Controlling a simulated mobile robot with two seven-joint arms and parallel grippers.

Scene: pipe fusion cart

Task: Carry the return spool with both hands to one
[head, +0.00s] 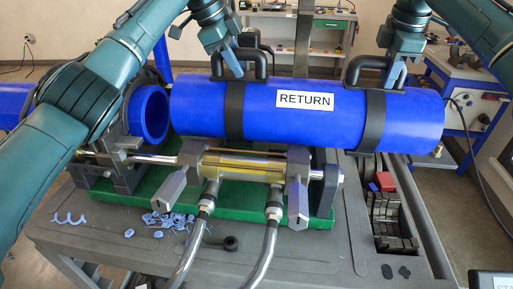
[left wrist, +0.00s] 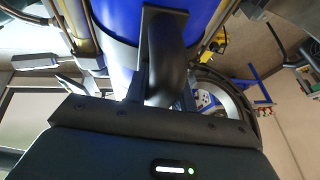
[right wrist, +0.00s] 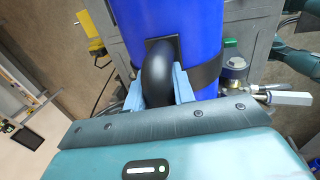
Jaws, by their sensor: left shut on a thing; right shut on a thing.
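The return spool (head: 200,105) is a long blue pipe with a white RETURN label (head: 305,101) and two black straps with black handles. It lies level above the fusion machine's clamps, its left end close to the open end of another blue pipe (head: 152,112). My left gripper (head: 235,65) is shut on the left handle (head: 258,60); in the left wrist view the handle (left wrist: 165,50) is between its fingers. My right gripper (head: 392,78) is shut on the right handle (head: 362,66); the right wrist view shows that handle (right wrist: 158,72) between pale blue fingers.
The fusion machine has a brass-coloured cylinder (head: 245,165), grey clamps and two hoses on a green base (head: 235,205). Blue shavings (head: 165,220) lie on the grey cart (head: 110,237). A slot with dark inserts (head: 392,220) and a red block (head: 385,181) is at right. Benches stand behind.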

